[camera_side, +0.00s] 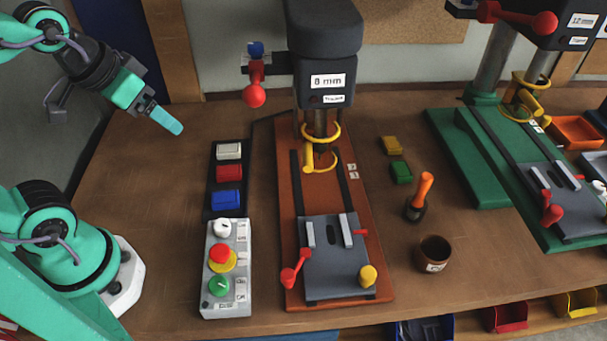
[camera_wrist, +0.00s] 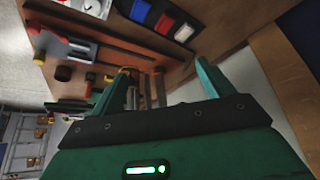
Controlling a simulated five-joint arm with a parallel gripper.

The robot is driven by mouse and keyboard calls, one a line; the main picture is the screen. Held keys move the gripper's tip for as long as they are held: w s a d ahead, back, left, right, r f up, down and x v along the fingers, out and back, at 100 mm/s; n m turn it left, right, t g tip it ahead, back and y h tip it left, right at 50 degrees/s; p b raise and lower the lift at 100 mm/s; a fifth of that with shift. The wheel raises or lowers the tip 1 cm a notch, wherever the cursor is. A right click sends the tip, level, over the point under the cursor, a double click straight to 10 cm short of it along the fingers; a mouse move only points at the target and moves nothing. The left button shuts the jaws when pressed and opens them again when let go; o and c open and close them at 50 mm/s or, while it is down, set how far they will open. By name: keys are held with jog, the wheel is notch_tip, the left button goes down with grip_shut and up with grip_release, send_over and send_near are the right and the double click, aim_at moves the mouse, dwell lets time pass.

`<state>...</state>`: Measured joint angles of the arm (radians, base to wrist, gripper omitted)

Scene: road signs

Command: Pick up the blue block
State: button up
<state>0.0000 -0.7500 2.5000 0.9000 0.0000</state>
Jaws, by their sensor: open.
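The blue block (camera_side: 226,201) lies in the lowest slot of a black tray (camera_side: 211,178), below a red block (camera_side: 229,173) and a white block (camera_side: 229,151). In the wrist view the blue block (camera_wrist: 141,11) is near the top edge, beside the red and white ones. My gripper (camera_side: 168,121) is raised at the upper left, well apart from the tray and empty. In the wrist view its two fingers (camera_wrist: 160,85) stand wide apart with nothing between them.
A control box with buttons (camera_side: 226,270) stands directly below the tray. A drill press on an orange base (camera_side: 378,270) is just right of it. A yellow block (camera_side: 391,145) and a green block (camera_side: 401,172) lie further right. The table left of the tray is clear.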

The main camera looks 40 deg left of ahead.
jog(key=n+g, duration=0.5)
jog(key=n, duration=0.4)
send_near(223, 197)
jog(key=shift+w, duration=0.15)
jog(key=shift+f+n+g, duration=0.3)
jog(key=shift+f, duration=0.15)
jog(key=shift+f, duration=0.15)
jog(key=shift+f, duration=1.15)
jog(key=shift+f, duration=0.15)
